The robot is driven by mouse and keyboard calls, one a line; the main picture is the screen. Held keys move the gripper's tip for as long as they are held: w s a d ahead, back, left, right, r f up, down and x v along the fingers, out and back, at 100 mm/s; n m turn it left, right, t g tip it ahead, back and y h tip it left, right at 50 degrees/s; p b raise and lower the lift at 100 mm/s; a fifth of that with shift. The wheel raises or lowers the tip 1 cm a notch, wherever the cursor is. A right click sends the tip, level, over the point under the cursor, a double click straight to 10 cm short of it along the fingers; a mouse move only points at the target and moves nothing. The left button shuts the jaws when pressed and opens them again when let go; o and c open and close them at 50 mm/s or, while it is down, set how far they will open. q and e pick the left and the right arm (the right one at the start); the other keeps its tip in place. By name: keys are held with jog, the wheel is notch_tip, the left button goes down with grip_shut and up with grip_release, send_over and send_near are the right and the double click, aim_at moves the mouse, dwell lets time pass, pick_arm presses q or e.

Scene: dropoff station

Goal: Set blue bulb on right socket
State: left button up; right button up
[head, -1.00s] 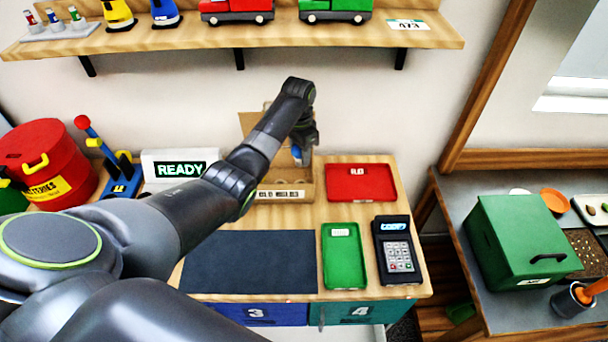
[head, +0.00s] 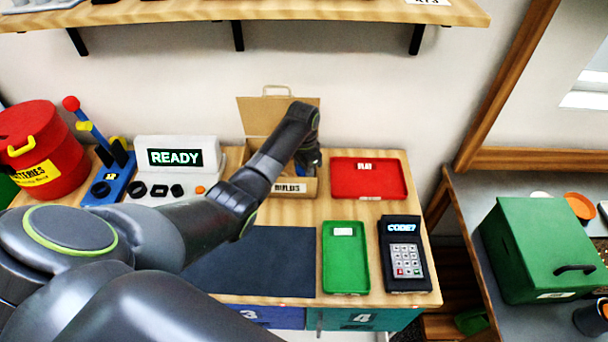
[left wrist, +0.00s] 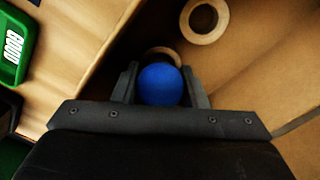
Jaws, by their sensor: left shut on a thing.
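The blue bulb (left wrist: 160,85) is round in the left wrist view, between the two fingers of my left gripper (left wrist: 159,88), which is shut on it. In the head view the left gripper (head: 308,162) reaches down into the open cardboard box labelled BULBS (head: 262,190), and the arm hides the bulb. The white READY console (head: 205,146) stands left of the box, with several dark socket-like fittings (head: 158,191) along its front and an orange knob. My arm covers part of its front edge. My right gripper is out of view.
Inside the box lie pale rings (left wrist: 204,20). A red tray (head: 392,182), a green tray (head: 344,270) and a keypad (head: 404,282) are at the right. A dark mat (head: 265,265) is bare. A red batteries drum (head: 35,140) and blue lever stand (head: 105,188) are left.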

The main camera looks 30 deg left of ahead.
pick_arm(q)
jog(key=shift+s+r, duration=0.1)
jog(key=shift+r, duration=0.05)
jog(key=shift+s, duration=0.1)
jog(key=o, duration=0.5)
jog(key=shift+f, duration=0.2)
jog(key=shift+r, duration=0.2)
notch_tip(320, 180, up, 9)
jog(key=shift+a+r+b, duration=0.1)
jog(key=shift+b, duration=1.1)
jog(key=shift+r+p, duration=0.65)
jog(key=shift+r, duration=0.2)
jog(key=shift+r+p, duration=0.65)
jog(key=shift+p, duration=0.05)
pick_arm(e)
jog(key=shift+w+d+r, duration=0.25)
pick_arm(q)
jog(key=shift+f, duration=0.1)
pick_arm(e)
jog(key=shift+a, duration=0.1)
